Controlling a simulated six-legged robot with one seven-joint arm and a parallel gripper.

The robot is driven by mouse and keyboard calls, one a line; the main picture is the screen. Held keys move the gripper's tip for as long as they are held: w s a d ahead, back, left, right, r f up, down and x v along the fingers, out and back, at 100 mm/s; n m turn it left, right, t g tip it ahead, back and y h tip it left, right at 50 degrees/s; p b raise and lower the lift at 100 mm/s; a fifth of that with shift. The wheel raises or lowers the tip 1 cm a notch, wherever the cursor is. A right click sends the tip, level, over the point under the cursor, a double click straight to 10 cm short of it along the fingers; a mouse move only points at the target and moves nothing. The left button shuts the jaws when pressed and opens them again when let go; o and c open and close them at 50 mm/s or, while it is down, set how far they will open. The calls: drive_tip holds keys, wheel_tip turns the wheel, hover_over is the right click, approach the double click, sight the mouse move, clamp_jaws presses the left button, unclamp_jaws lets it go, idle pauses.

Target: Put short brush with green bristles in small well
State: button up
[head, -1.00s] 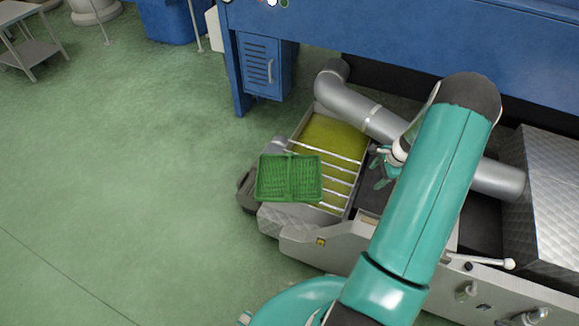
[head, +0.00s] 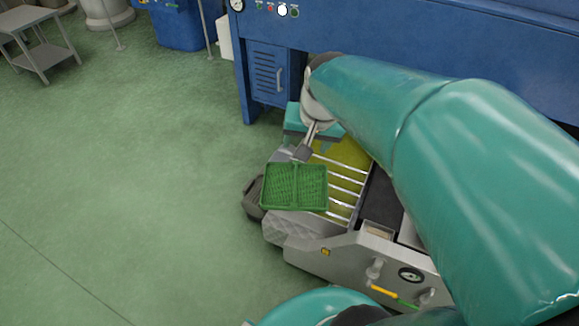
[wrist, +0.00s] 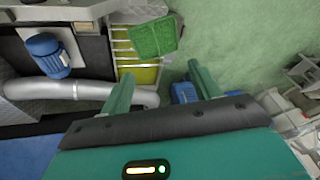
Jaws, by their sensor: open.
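A green two-part tray (head: 280,188) with a raised divider sits at the left end of the machine, beside the metal bars. It also shows in the wrist view (wrist: 153,38). I cannot tell which of its compartments, if either, is the small well. I cannot make out the short brush for sure. A thin yellow piece (head: 384,291) with a green end shows at the machine's front panel, too small to identify. My gripper (wrist: 162,88) is open and empty, its two teal fingers apart, with the tray beyond them. In the head view my arm partly hides it.
Metal bars (head: 342,190) cross a yellow-green pool beside the tray. A blue motor (wrist: 47,55) and a thick grey pipe (wrist: 85,91) stand close by. The blue machine body (head: 400,35) rises behind. Open green floor (head: 130,180) lies to the left.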

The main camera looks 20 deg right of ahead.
drive_tip(key=s+a+r+n+t, duration=0.1)
drive_tip(key=s+a+r+n, duration=0.2)
drive_tip(key=s, duration=0.7)
drive_tip(key=a+n, duration=0.2)
drive_tip(key=a, duration=0.2)
drive_tip(key=shift+s+a+r+n+t, duration=0.15)
drive_tip(key=shift+s+a+n+t, duration=0.05)
drive_tip(key=shift+n+t, duration=0.1)
drive_tip(key=shift+d, duration=0.2)
